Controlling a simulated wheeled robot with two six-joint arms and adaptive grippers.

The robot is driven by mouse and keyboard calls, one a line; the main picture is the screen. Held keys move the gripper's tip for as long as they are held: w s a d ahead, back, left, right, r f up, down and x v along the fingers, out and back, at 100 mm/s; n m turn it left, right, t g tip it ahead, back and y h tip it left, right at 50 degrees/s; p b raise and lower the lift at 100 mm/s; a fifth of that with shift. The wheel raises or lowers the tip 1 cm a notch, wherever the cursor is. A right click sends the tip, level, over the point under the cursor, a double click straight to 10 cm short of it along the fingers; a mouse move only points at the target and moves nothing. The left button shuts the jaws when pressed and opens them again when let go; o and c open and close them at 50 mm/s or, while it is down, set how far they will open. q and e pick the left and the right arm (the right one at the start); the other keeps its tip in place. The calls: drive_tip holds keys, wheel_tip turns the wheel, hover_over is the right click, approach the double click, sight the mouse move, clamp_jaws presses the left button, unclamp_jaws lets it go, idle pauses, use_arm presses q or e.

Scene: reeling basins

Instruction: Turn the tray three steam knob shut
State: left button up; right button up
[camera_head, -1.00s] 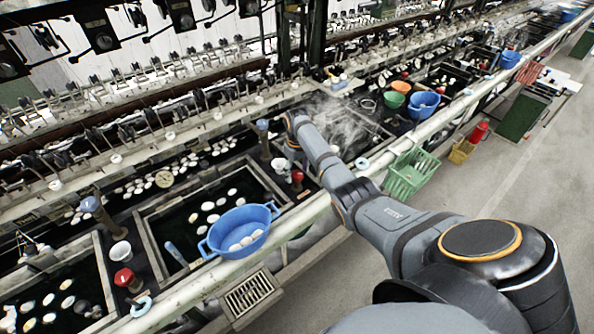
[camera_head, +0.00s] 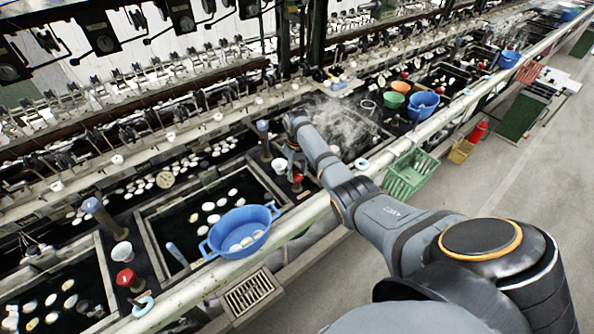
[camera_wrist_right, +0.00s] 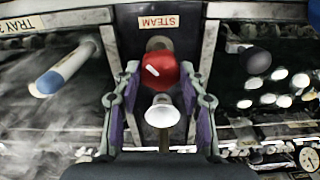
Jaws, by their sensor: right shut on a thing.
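The red steam knob (camera_wrist_right: 160,70) carries a white mark, slanted in this view. A STEAM label (camera_wrist_right: 157,21) is on the dark panel beside it, and a TRAY label with a partly cut-off number (camera_wrist_right: 20,24) is at the upper left. My right gripper (camera_wrist_right: 160,82) has its fingers on either side of the red knob and is shut on it. In the head view the red knob (camera_head: 297,178) shows just below my right gripper (camera_head: 294,162), whose fingers are mostly hidden there. My left gripper is not in view.
A white cup (camera_wrist_right: 162,112) stands close to the knob, between my fingers in the wrist view. A blue-and-white handle (camera_wrist_right: 62,70) lies to the left. A blue colander (camera_head: 240,231) sits on the front rail. A green crate (camera_head: 408,176) hangs right of my arm.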

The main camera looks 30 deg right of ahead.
sight(297, 175)
drive_tip(key=m+p, duration=0.2)
drive_tip(key=m, duration=0.2)
drive_tip(key=shift+r, duration=0.15)
drive_tip(key=shift+w+m+p, duration=0.1)
drive_tip(key=shift+m+p, duration=0.75)
drive_tip(key=shift+m, duration=1.45)
drive_tip(key=o, duration=1.2)
drive_tip(key=shift+c, duration=0.2)
wheel_tip(297, 175, up, 12)
drive_tip(key=shift+f, duration=0.2)
